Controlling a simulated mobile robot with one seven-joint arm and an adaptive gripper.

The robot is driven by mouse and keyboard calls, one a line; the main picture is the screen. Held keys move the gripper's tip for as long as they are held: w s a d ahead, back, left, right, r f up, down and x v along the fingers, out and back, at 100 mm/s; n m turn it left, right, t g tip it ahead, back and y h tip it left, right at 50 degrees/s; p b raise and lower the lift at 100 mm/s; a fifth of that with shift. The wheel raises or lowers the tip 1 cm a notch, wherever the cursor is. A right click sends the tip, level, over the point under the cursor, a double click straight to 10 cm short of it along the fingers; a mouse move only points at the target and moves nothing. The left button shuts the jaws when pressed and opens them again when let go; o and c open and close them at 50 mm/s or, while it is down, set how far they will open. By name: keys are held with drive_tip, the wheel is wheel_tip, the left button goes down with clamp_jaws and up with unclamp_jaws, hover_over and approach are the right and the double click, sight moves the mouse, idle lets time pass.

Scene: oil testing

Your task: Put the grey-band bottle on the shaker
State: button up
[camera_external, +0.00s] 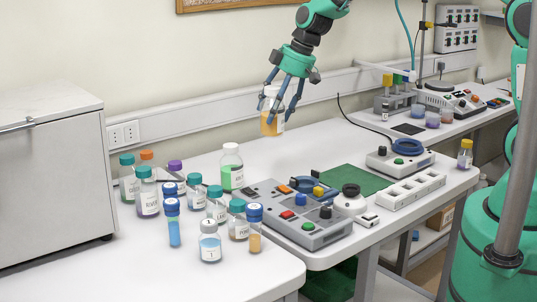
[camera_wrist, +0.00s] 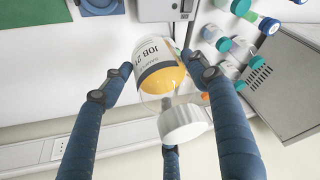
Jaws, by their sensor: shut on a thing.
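My gripper (camera_external: 279,102) is shut on a clear bottle (camera_external: 271,121) with orange-yellow liquid, held in the air above the back of the bench. In the wrist view the bottle (camera_wrist: 158,72) sits between the blue fingers of my gripper (camera_wrist: 160,85), its white cap toward the camera. Its white label carries a dark grey band and text reading "JOB 21". No unit is clearly marked as the shaker. A small grey unit with a blue round top (camera_external: 407,147) stands at the right. A larger control unit (camera_external: 300,215) with a blue ring and coloured knobs stands in front.
Several capped bottles and vials stand at left, including a green-liquid bottle (camera_external: 231,167) and a blue vial (camera_external: 173,222). A green mat (camera_external: 352,181) lies between the units. A white power strip (camera_external: 410,190) is near the front edge. The back bench under the bottle looks clear.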

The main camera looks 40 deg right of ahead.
drive_tip(key=a, duration=0.5)
drive_tip(key=a+n, duration=0.1)
drive_tip(key=a, duration=0.5)
drive_tip(key=a+n+p, duration=0.1)
drive_tip(key=a, duration=0.4)
drive_tip(key=shift+w+a+r+g, duration=0.1)
drive_tip(key=shift+w+a+g, duration=0.05)
drive_tip(key=shift+w+g, duration=0.25)
drive_tip(key=s+a+f+n+p, duration=0.1)
drive_tip(key=s+a, duration=0.4)
drive_tip(key=a, duration=0.8)
drive_tip(key=s+a+f+n+g+y+p, duration=0.15)
drive_tip(key=s+a, duration=0.35)
drive_tip(key=a, duration=0.7)
drive_tip(key=s+a+n, duration=0.2)
drive_tip(key=s+a, duration=0.2)
drive_tip(key=a, duration=0.9)
drive_tip(key=shift+d+f, duration=0.2)
drive_tip(key=shift+f, duration=1.1)
drive_tip(key=shift+d+f, duration=0.15)
drive_tip(key=shift+f, duration=1.15)
drive_tip(key=shift+f, duration=0.1)
drive_tip(key=shift+f, duration=3)
drive_tip(key=shift+f, duration=1.9)
